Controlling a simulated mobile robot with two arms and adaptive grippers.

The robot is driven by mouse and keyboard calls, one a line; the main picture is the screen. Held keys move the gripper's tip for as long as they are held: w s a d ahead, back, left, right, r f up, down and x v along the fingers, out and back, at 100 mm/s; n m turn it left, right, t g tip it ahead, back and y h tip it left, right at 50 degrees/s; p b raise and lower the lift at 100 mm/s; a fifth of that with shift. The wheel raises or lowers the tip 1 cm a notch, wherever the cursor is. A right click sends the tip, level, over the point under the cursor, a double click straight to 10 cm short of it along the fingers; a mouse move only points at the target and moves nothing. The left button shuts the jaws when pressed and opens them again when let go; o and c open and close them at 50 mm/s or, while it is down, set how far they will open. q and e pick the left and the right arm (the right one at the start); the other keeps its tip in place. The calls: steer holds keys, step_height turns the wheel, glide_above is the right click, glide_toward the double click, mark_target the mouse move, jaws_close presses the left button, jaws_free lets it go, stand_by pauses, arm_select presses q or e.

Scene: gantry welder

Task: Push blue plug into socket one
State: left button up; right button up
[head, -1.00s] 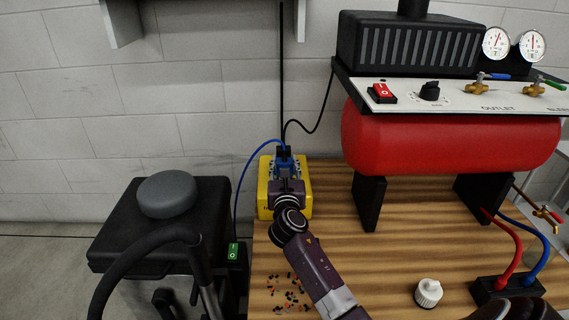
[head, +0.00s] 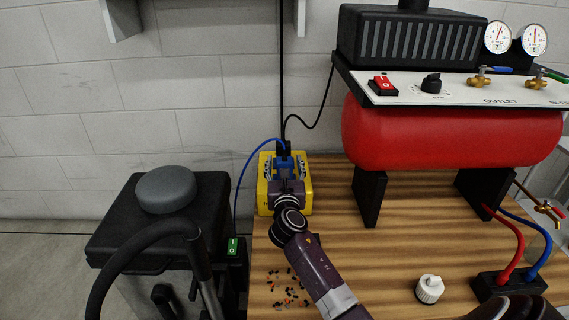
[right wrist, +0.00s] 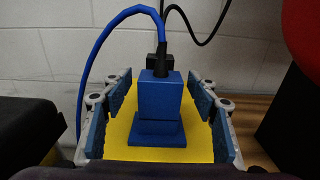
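The blue plug (head: 284,162), with a blue cable, stands upright at the yellow socket box (head: 305,205). In the right wrist view the plug (right wrist: 160,98) has a wider stepped blue base toward me; its pins are hidden and I cannot tell how deep it sits. My right gripper (head: 284,172) is open over the box. Its fingers stand to the left and right of the plug with gaps on both sides in the right wrist view (right wrist: 161,100). Socket numbers are not readable.
A black plug (right wrist: 155,62) with a black cable sits just behind the blue one. A red compressor tank (head: 440,135) stands to the right on the wooden table (head: 400,240). A white cap (head: 429,289) is near the front. A black vacuum (head: 160,220) is left.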

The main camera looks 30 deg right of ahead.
steer(key=v, duration=1.2)
steer(key=shift+s, duration=0.1)
